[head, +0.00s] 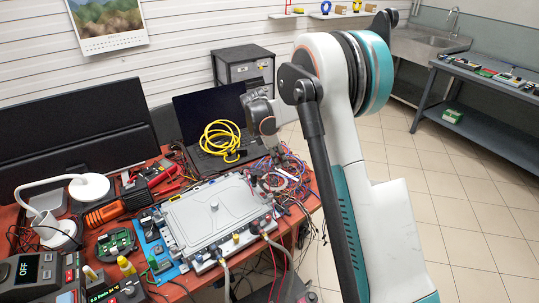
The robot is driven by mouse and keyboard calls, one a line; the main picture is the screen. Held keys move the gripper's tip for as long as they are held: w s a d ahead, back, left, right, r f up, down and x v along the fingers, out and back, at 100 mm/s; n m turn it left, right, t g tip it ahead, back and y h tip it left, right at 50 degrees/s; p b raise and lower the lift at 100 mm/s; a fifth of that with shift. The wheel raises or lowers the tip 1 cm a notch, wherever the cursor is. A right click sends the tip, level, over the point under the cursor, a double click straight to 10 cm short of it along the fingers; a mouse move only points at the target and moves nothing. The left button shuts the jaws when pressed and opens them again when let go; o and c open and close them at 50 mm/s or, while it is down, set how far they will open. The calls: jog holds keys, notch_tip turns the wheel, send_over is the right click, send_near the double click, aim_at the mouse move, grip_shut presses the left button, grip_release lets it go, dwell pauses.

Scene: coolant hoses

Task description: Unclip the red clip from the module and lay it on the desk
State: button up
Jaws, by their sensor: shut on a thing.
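The module is a flat grey metal box (216,212) on the red desk (172,291), with several yellow-and-black fittings and hoses along its front edge. My gripper (272,183) is small and dark in the head view, low at the module's back right corner, in front of a tangle of wires. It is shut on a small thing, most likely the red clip. The clip itself is too small and too mixed with the wires to make out, and I cannot tell whether it touches the module. My arm hides the area to the right.
A laptop (200,118) with a coiled yellow cable (222,142) stands behind the module. A monitor (70,135), a white lamp (92,187), red-handled tools and a green circuit board (116,242) crowd the left. Little bare desk shows.

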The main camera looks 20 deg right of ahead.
jog(key=shift+w+d+f+n+t+h+b, duration=0.15)
jog(key=shift+d+f+n+t+h+b, duration=0.6)
jog(key=shift+f, duration=1.35)
jog(key=shift+w+d+f+n+t+h+b, duration=0.3)
jog(key=shift+f+n+b, duration=0.75)
jog(key=shift+f, duration=1.1)
jog(key=shift+w+d+f+n+t+h+b, duration=0.1)
jog(key=shift+d+f+n+t+h+b, duration=0.65)
jog(key=shift+f, duration=1.35)
jog(key=shift+a+g, duration=0.2)
jog(key=shift+g, duration=0.1)
jog(key=o, duration=0.9)
jog(key=shift+r, duration=0.1)
jog(key=v, duration=1.1)
jog(key=shift+s+a+r, duration=0.15)
jog(key=shift+s+r, duration=0.05)
jog(key=shift+r, duration=0.15)
